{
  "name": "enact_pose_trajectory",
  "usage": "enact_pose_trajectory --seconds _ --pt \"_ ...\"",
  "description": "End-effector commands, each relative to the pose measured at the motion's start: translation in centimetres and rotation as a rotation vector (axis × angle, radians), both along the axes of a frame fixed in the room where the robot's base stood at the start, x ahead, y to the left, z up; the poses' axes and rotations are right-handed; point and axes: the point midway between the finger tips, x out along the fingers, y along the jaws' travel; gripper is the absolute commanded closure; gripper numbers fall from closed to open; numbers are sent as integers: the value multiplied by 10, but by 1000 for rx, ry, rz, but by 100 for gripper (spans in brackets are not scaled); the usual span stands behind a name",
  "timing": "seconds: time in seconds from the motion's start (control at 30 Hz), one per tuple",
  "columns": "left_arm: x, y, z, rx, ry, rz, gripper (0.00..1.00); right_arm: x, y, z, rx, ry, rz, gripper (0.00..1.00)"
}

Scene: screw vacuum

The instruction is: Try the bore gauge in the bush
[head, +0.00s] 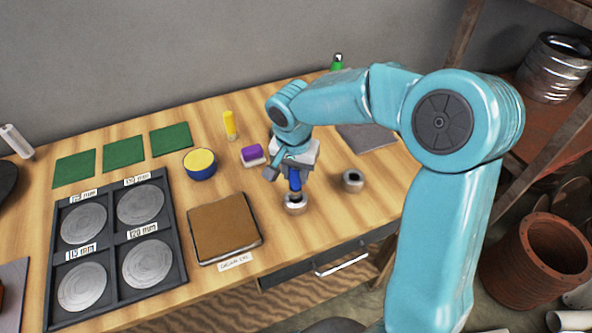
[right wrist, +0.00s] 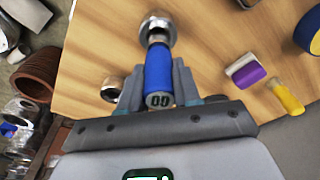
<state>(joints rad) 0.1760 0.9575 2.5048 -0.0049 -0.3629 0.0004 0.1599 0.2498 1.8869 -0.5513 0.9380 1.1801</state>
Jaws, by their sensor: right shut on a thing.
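My right gripper (head: 291,172) is shut on the blue handle of the bore gauge (head: 295,183), which also shows in the right wrist view (right wrist: 158,72) with a small display on its end. The gauge points down. Its lower end meets a grey metal bush (head: 295,205) on the table, which also shows in the right wrist view (right wrist: 158,27). I cannot tell how deep the tip sits in the bore. A second grey bush (head: 353,181) stands apart to the right, near the gripper in the right wrist view (right wrist: 112,90). My left gripper is not in view.
A brown board (head: 224,228) and a dark tray of metal discs (head: 113,236) lie to the left. Grey mat (head: 367,137) lies at the back right.

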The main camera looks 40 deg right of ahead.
Motion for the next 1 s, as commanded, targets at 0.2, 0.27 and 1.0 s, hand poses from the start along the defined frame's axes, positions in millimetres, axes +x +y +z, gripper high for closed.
enact_pose_trajectory --seconds 0.2,0.27,1.0 --pt "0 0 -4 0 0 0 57 0 0 -4 0 -1 0 100" --pt "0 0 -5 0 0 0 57 0 0 -5 0 -1 0 100" --pt "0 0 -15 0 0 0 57 0 0 -16 0 -1 0 100"
